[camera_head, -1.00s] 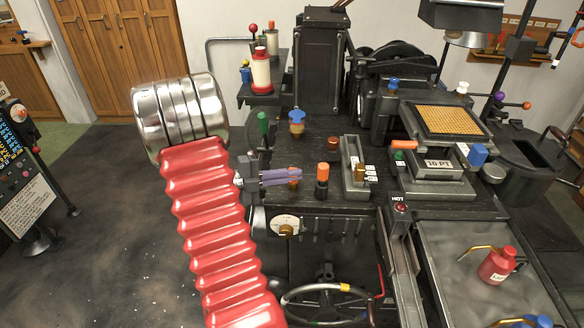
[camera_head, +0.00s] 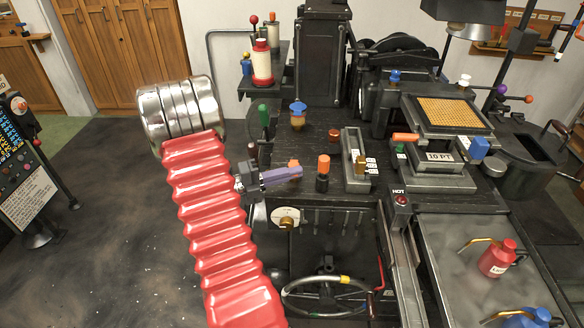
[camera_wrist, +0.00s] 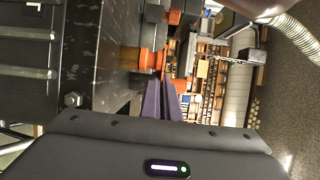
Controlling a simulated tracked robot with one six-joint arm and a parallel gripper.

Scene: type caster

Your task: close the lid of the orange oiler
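The orange oiler (camera_head: 293,163) stands near the front edge of the dark machine top. In the head view my gripper's purple fingers cover most of it, and only a bit of orange shows above their tips. In the wrist view an orange part (camera_wrist: 150,60) lies just beyond the fingertips. My gripper (camera_head: 300,172) reaches in from the left, level with the oiler. Its fingers (camera_wrist: 160,85) look close together, but whether they are fully shut is unclear. Contact with the oiler and the lid's angle are hidden.
An orange-topped black cylinder (camera_head: 323,171) stands just right of the fingertips. A blue-lidded oiler (camera_head: 297,117) is behind. A grey block with labels (camera_head: 352,155) is farther right. A handwheel (camera_head: 325,296) sits below. The floor at left is clear.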

